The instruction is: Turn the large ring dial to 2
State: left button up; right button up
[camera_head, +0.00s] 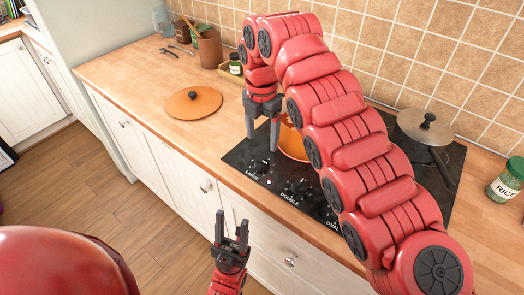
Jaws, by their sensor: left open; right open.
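The black cooktop (236,158) is set in the wooden counter, with dark dials along its front edge. The large ring dial (262,167) is by the "LARGE" label; it is small and dark, and its setting cannot be read. Other dials are by the "DOUBLE" and "OVAL" labels. My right gripper (262,143) is open and points down over the cooktop's left part, just above the large dial in the picture. I cannot tell whether it touches anything. My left gripper (232,217) is open and empty, in front of the cabinet drawers, below the counter edge.
An orange pot (292,143) is on the cooktop, partly hidden by my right arm. A lidded pan (425,128) is at the cooktop's back right. An orange lid (194,102) lies on the counter at left. A rice jar (507,181) stands at far right.

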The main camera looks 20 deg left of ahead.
notch_tip(320, 180, up, 9)
jog(key=p, duration=0.8)
jog(key=shift+r, duration=0.15)
